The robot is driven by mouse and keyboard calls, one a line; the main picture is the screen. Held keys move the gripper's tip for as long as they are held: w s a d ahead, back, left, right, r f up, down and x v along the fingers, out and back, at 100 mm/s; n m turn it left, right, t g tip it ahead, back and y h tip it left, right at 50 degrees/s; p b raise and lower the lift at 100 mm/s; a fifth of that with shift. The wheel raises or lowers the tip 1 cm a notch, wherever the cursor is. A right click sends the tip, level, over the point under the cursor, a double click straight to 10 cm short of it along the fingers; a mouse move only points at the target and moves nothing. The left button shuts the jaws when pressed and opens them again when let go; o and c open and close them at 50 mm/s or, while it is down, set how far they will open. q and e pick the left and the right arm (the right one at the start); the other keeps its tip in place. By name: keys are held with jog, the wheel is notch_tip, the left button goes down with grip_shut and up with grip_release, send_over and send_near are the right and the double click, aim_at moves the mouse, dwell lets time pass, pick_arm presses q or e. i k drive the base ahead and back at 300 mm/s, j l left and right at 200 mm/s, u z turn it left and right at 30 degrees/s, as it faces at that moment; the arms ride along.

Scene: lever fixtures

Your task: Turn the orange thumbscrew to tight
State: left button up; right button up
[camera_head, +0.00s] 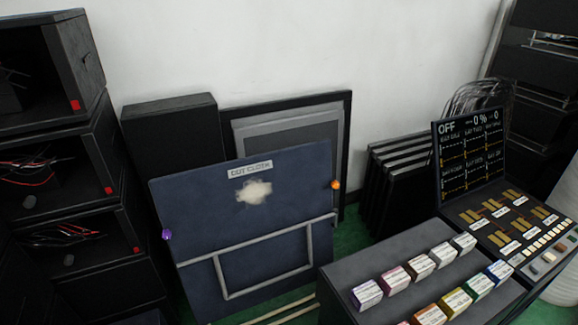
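The orange thumbscrew (336,184) is a small round knob at the upper right edge of a dark blue panel (203,221). The panel leans upright and carries a label (250,170) reading "DUT CLOTH" or similar. A white fluffy tuft (254,191) sits on the panel below the label. A purple knob (167,235) is at the panel's left edge. Whether the orange thumbscrew is tight or loose cannot be told at this size. Neither of my grippers shows in the head view.
A dark bench (352,276) with several coloured labelled blocks stands at the lower right. Beside it is a console (481,228) with a screen (468,145) reading "OFF" and "0%". Black racks (62,142) with loose wires fill the left. Green floor (352,238) shows in a narrow gap.

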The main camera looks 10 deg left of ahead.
aim_at(335, 185)
jog(key=u, duration=0.45)
jog(key=l+u, duration=0.1)
jog(key=l, duration=0.15)
jog(key=z, duration=0.65)
jog(key=i+j+z, duration=0.2)
jog(key=z, duration=0.2)
jog(key=i+j+z, duration=0.5)
jog(key=z, duration=0.3)
jog(key=j, duration=0.1)
